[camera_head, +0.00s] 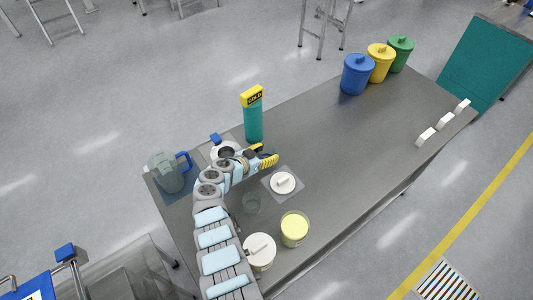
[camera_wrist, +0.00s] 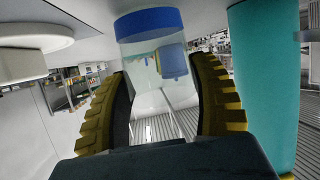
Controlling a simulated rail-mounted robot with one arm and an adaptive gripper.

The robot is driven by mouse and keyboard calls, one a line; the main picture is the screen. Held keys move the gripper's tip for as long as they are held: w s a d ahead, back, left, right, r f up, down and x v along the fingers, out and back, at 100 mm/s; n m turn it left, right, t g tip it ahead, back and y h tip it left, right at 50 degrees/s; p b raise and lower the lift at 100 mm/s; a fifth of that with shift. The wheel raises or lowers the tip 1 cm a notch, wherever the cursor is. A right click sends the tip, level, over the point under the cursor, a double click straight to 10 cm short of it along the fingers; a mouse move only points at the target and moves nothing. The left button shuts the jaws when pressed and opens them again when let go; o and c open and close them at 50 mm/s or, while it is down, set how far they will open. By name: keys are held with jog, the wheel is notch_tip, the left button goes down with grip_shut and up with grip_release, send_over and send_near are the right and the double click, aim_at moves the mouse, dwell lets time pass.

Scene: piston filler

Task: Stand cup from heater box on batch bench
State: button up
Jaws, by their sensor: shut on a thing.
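My gripper (camera_head: 264,155) is over the bench, just beside the tall teal cylinder with a yellow COLD label (camera_head: 253,118). In the wrist view its ridged yellow fingers (camera_wrist: 160,100) are shut on a clear cup with a blue band (camera_wrist: 148,24) at one end. The cup shows between the fingers; in the head view I cannot make it out. I cannot tell whether it touches the bench. The grey batch bench (camera_head: 345,130) runs from lower left to upper right. I cannot identify the heater box for certain.
A white lidded piece (camera_head: 283,182) sits on a square mat near my gripper. The bench's right middle is clear.

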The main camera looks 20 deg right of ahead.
jog(key=shift+f, duration=0.15)
jog(key=o, duration=1.2)
jog(key=shift+c, duration=0.2)
jog(key=shift+r, duration=0.2)
jog(key=shift+p+v, duration=0.3)
jog(key=shift+v, duration=0.8)
jog(key=v, duration=1)
jog(key=shift+w+d, duration=0.1)
